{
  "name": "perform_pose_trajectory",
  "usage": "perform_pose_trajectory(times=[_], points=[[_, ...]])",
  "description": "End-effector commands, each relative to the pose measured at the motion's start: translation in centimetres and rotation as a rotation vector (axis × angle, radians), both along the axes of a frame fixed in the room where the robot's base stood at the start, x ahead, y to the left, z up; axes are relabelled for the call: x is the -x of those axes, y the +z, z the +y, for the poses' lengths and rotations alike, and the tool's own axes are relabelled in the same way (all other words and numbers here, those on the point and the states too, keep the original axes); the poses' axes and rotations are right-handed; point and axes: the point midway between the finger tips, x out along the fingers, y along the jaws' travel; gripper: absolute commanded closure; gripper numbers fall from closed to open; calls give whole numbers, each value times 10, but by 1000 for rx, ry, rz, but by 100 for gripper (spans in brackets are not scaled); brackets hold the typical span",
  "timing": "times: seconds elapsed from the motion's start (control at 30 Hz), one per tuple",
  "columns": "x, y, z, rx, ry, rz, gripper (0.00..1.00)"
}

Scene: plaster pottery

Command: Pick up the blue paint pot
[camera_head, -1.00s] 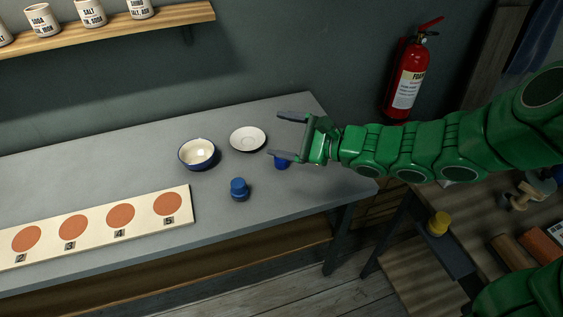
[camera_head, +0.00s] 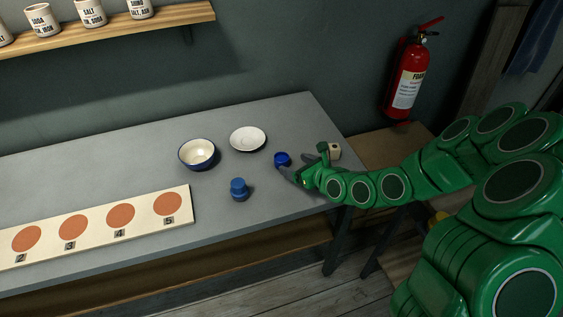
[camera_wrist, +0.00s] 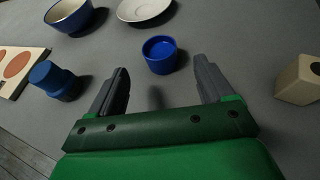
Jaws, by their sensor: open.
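The blue paint pot is a small open blue cup (camera_head: 282,159) standing upright on the grey table, right of the middle. In the wrist view the paint pot (camera_wrist: 160,54) is just beyond my fingertips, roughly midway between them and apart from both. My gripper (camera_head: 300,164) is open and empty, low over the table at the pot's right. Its two grey fingers also show in the wrist view, with the gap (camera_wrist: 160,75) facing the pot.
A blue lidded jar (camera_head: 239,189) stands left of the pot. A blue-rimmed bowl (camera_head: 197,154) and a white saucer (camera_head: 248,139) are behind. A pale block (camera_head: 335,151) is right of my gripper. A board with orange discs (camera_head: 95,226) lies at left.

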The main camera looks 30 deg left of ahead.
Motion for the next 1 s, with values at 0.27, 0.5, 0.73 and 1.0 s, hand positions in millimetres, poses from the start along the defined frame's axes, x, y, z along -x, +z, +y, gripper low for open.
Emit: perform_pose_trajectory(times=[0.27,0.5,0.73,1.0], points=[[-5,-7,15,0,2,0,19],[-10,-11,23,0,1,0,19],[-17,-17,39,0,2,-2,19],[-25,-25,59,0,3,-2,19]])
